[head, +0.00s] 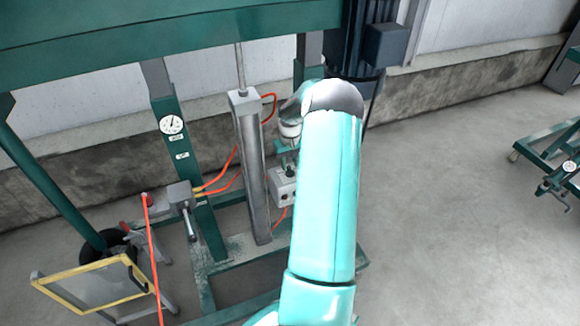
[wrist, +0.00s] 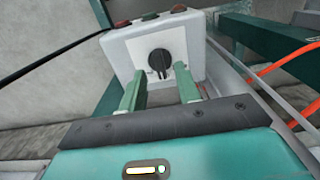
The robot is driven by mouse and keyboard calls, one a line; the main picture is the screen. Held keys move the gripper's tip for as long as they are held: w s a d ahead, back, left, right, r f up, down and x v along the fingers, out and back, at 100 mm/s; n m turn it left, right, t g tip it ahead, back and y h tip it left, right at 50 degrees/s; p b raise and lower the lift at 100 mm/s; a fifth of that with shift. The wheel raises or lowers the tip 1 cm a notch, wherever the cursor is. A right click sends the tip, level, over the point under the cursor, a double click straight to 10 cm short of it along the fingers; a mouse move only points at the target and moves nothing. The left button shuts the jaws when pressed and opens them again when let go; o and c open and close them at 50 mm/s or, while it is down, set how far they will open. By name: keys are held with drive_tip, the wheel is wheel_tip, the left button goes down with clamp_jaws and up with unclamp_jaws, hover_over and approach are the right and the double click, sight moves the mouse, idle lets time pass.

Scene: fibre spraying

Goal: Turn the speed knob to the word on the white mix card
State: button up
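A black round speed knob (wrist: 159,63) sits on a white plate on the front of a pale control box (wrist: 122,51) in the wrist view. Its ridge runs roughly up and down; no words around it are readable. My gripper (wrist: 160,72) is open, with one green finger at each side below the knob and a gap between them. I cannot tell whether either finger touches the box. In the head view the control box (head: 283,187) is small and partly hidden by my arm. I cannot make out a white mix card with a readable word.
Red and green buttons (wrist: 150,16) sit on top of the box. A grey column (head: 251,165) and orange hoses (head: 221,180) stand left of it. A green post (head: 187,165) bears a gauge (head: 171,124) and small unreadable labels. A yellow-edged frame (head: 92,284) stands lower left.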

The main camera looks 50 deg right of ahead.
drive_tip(key=shift+f, duration=1.1)
drive_tip(key=shift+c, duration=0.4)
clamp_jaws()
drive_tip(key=shift+n, duration=0.5)
drive_tip(key=n, duration=0.4)
drive_tip(key=shift+n, duration=0.3)
drive_tip(key=n, duration=0.4)
drive_tip(key=shift+n, duration=0.3)
